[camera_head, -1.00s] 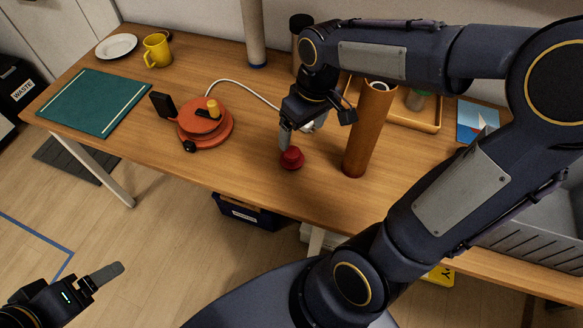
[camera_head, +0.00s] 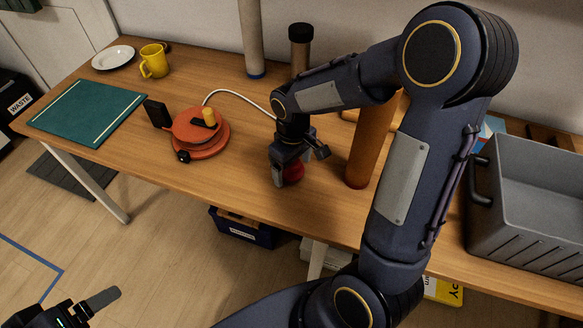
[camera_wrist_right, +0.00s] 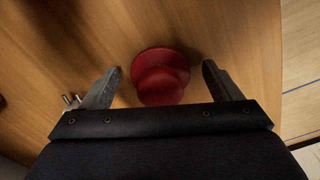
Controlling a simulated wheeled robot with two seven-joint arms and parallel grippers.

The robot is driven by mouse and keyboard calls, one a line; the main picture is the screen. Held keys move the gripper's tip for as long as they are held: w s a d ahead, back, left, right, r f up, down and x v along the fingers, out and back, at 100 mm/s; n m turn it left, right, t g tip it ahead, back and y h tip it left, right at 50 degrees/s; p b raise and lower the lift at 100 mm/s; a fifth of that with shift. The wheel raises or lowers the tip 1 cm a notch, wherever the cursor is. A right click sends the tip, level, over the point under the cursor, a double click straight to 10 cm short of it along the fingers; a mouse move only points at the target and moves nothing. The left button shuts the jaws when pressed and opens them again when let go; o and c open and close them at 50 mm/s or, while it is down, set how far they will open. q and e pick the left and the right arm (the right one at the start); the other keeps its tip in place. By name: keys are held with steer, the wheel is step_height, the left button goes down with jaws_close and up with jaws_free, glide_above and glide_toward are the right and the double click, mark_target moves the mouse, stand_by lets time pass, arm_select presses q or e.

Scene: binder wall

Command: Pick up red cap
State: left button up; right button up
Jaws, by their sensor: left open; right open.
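The red cap (camera_head: 293,172) sits on the wooden table, near its front edge and left of the brown tube. In the right wrist view the red cap (camera_wrist_right: 161,76) lies between the two open fingers, with a gap on each side. My right gripper (camera_head: 284,174) is over the cap, pointing down, and hides part of it; it also shows in the right wrist view (camera_wrist_right: 158,88). My left gripper (camera_head: 95,305) is at the lower left, open and away from the table. Only one of its fingers shows clearly.
The brown tube (camera_head: 363,150) stands just right of the right gripper. An orange cable reel (camera_head: 201,135) with a white cable is to the left. A grey crate (camera_head: 530,205) is at the right. A green mat (camera_head: 85,107) and yellow mug (camera_head: 154,60) are further left.

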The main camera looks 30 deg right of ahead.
steer(key=c, duration=1)
steer(key=shift+r, duration=0.15)
